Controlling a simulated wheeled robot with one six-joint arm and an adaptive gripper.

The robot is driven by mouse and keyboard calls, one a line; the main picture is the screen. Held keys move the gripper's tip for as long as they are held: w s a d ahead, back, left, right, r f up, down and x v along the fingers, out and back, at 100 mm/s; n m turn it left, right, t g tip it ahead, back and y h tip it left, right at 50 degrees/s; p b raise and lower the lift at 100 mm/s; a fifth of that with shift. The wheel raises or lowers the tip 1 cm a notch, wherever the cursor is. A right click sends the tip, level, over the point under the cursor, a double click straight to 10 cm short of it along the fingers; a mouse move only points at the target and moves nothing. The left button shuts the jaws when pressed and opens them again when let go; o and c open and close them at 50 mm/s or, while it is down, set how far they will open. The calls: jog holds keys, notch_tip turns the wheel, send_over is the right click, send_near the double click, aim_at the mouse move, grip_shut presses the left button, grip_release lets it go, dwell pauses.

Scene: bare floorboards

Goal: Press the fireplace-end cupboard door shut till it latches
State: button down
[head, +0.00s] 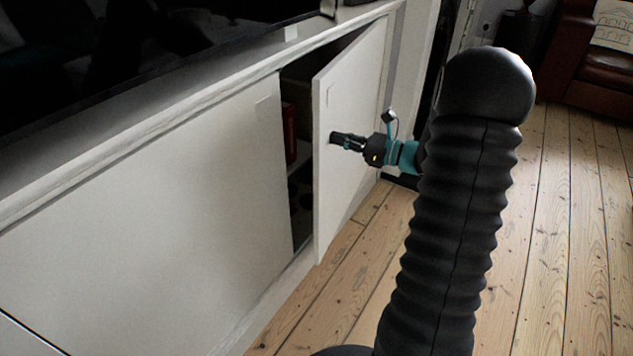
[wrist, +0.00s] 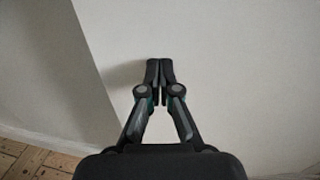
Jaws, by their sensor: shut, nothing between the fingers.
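The cupboard door (head: 357,105) is a plain white panel standing ajar, its free edge on the left swung out from the cabinet. A dark gap shows between it and the cabinet front. My gripper (head: 333,138) is shut and empty, in front of the door's outer face near the free edge. In the wrist view the two fingertips (wrist: 159,62) are together before a pale panel (wrist: 220,70), with a soft shadow beside them. I cannot tell whether they touch it.
A closed white door (head: 150,210) lies left of the gap. A red item (head: 290,132) shows inside the cupboard. A dark screen (head: 130,50) stands on top. Bare floorboards (head: 560,230) are open at right, with a dark red leather seat (head: 590,60) at the back.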

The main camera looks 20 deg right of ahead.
jog(key=x, duration=0.8)
jog(key=shift+w+a, duration=0.25)
dwell(3.0)
jog(key=v, duration=1.3)
jog(key=shift+p, duration=0.45)
dwell(0.9)
